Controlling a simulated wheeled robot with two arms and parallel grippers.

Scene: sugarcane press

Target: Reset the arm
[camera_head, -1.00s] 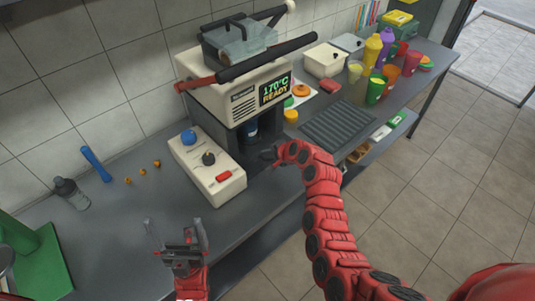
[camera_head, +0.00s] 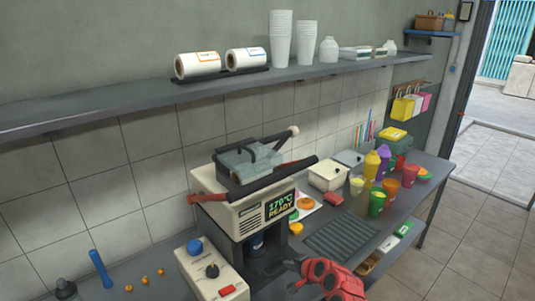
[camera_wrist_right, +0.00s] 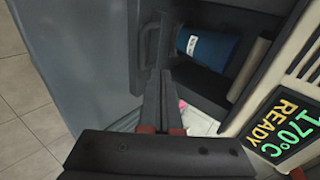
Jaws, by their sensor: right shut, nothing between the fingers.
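My right gripper (camera_head: 291,265) is at the bottom of the head view, at the front right of the press machine (camera_head: 243,210). Its dark fingers are shut and empty. In the right wrist view the closed fingers (camera_wrist_right: 160,103) point toward the machine's lower bay. The machine's display (camera_head: 279,206) reads 170°C READY. My left gripper is out of view.
A control box (camera_head: 211,273) with a blue knob stands left of the bay. A blue stick (camera_head: 100,268) and small orange pieces lie farther left. A dark grooved mat (camera_head: 342,234) and colored cups (camera_head: 377,201) are to the right. A shelf (camera_head: 130,97) runs above.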

